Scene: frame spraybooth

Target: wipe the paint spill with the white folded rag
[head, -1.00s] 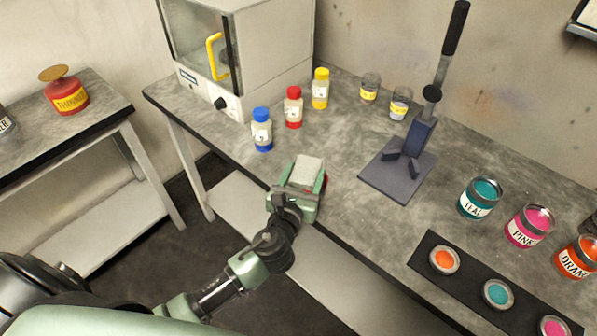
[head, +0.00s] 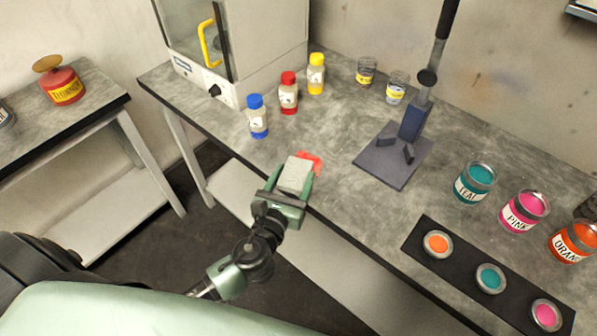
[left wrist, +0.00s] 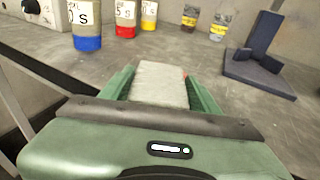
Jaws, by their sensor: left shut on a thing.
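The white folded rag (head: 295,174) is between the fingers of my left gripper (head: 290,182), which is shut on it, at the front edge of the long bench. The rag also shows in the left wrist view (left wrist: 160,84), between the green fingers. The red paint spill (head: 313,161) lies on the bench top just behind and right of the rag; part of it is hidden by rag and gripper. In the left wrist view only a speck of red shows beside the right finger. I cannot tell whether the rag touches the bench. My right gripper is not in view.
Blue-capped (head: 257,117), red-capped (head: 289,93) and yellow-capped (head: 316,74) bottles stand behind the spill. A dark press (head: 393,162) stands to its right. Paint cans and a black strip (head: 468,262) with open pots are farther right. The bench between spill and press is clear.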

